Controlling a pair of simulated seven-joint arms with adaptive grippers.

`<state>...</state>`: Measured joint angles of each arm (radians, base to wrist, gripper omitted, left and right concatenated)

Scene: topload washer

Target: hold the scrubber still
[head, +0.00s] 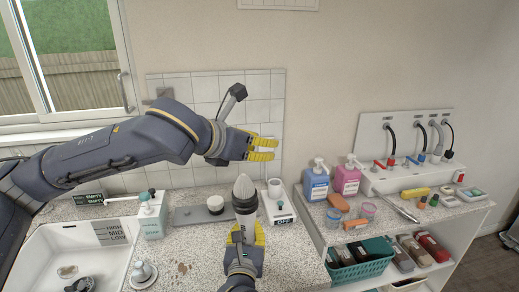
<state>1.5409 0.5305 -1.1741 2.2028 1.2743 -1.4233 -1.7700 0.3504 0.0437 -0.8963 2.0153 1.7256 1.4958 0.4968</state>
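The scrubber (244,207) stands upright, with a pale pointed head and a dark grey body below. My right gripper (246,234) reaches up from the bottom edge, with yellow fingers on both sides of the scrubber's lower part, shut on it. The scrubber's lower end is hidden by the gripper. My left gripper (263,149) is above the scrubber, near the tiled wall. Its yellow fingers point right, parted by a gap with nothing between them, and it does not touch the scrubber.
A white sink (80,240) is at left, with a teal-and-white bottle (151,217) beside it. At right are blue (316,183) and pink (346,178) pump bottles, and a teal basket (358,264) on a lower shelf.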

